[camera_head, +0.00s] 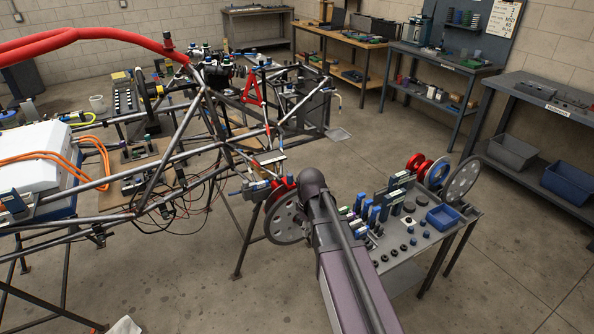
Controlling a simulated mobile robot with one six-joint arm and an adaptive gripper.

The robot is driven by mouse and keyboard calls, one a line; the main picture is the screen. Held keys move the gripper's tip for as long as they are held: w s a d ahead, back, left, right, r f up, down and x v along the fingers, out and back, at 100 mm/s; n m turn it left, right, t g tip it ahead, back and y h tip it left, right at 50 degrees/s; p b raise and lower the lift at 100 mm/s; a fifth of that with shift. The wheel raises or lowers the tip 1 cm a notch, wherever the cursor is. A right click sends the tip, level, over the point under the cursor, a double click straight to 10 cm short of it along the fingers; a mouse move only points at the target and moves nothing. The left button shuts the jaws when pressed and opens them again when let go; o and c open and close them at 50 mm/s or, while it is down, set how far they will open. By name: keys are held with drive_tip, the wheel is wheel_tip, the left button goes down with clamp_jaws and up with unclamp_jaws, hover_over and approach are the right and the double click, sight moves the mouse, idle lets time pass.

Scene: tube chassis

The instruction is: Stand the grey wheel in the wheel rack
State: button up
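A grey wheel (287,222) with round holes stands upright at the end of the chassis, left of my arm. A red part (279,190) shows behind it. My arm hides its right edge, so I cannot tell whether it is mounted or held. Another grey holed wheel (463,181) stands tilted at the right end of the small table. My gripper is not visible; my arm runs up the middle.
The small grey table (425,255) holds a blue bin (442,217), several blue-topped items and small black parts. The tube chassis (160,185) with loose cables fills the left. A shelf bench (560,110) stands at right. Open floor lies between chassis and benches.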

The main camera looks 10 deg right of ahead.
drive_tip(key=w+r+n+p, duration=0.2)
drive_tip(key=w+n, duration=0.2)
drive_tip(key=w, duration=0.2)
drive_tip(key=w+r+n+p, duration=0.2)
drive_tip(key=w+n, duration=0.3)
drive_tip(key=w, duration=0.1)
drive_tip(key=w+r+n+p, duration=0.2)
drive_tip(key=w+r+n, duration=0.1)
drive_tip(key=w, duration=0.3)
drive_tip(key=shift+w+n, duration=0.15)
drive_tip(key=shift+n, duration=0.65)
drive_tip(key=shift+f, duration=0.15)
wheel_tip(320, 180, down, 9)
drive_tip(key=b, duration=0.8)
drive_tip(key=shift+b, duration=0.35)
clamp_jaws()
